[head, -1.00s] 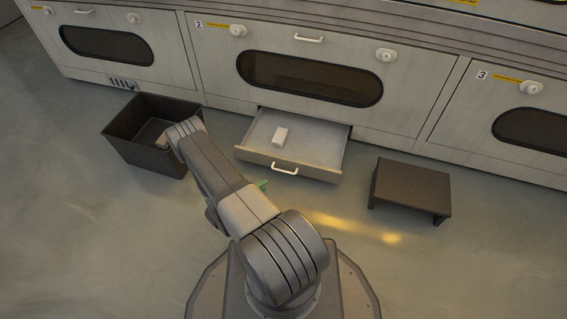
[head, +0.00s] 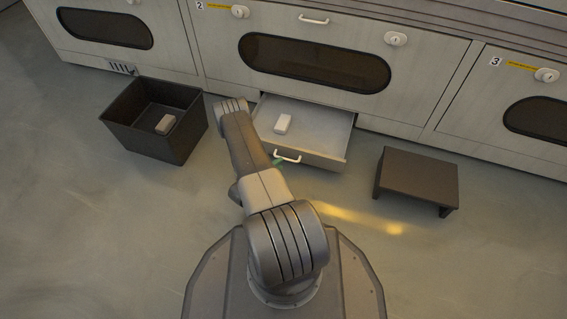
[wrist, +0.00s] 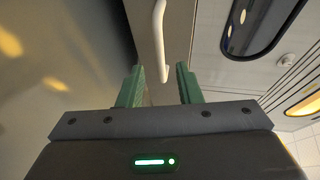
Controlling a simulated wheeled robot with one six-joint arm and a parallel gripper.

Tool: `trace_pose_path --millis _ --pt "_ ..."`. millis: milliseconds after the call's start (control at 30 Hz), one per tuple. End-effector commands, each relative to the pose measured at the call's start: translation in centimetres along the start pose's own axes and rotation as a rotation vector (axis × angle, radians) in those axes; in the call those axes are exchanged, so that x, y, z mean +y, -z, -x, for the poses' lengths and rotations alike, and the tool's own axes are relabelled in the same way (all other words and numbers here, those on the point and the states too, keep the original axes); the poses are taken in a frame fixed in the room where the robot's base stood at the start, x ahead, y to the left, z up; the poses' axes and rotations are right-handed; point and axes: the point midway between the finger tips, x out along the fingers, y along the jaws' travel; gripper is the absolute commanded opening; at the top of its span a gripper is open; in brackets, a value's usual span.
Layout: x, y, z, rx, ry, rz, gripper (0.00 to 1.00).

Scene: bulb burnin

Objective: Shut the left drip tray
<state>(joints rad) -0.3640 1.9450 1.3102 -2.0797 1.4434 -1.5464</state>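The drip tray (head: 318,131) is a shallow pale drawer, pulled out at floor level under the door marked 2. A small white block (head: 284,123) lies in it. The tray's front carries a white bar handle (head: 288,157). My gripper (wrist: 159,68) is open, its two green fingers apart. In the wrist view the handle (wrist: 158,38) stands just ahead, between the lines of the fingers; contact cannot be told. In the head view only a green bit of the gripper (head: 277,162) shows by the handle. My arm hides the tray front's left end.
A black open bin (head: 182,150) with a pale block (head: 166,123) inside stands left of my arm. A low dark stool (head: 418,178) stands right of the tray. Cabinet doors with dark oval windows (head: 315,63) line the back. The floor between tray and stool is clear.

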Motion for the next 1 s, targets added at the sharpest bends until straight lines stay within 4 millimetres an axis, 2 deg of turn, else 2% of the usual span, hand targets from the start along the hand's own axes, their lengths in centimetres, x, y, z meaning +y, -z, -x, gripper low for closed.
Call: trace_pose_path --millis 100,300,667,833,1000 --pt "0.1 0.1 -1.9 0.003 0.001 -0.003 0.32" --pt "0.0 0.0 -3.7 0.002 0.001 -0.002 0.32" --pt "-0.1 0.0 -4.1 0.0 0.001 -0.001 0.32" --pt "-0.1 0.0 -4.0 0.0 0.001 -0.001 0.02" --pt "0.0 0.0 -4.0 0.0 0.001 -0.001 0.0"
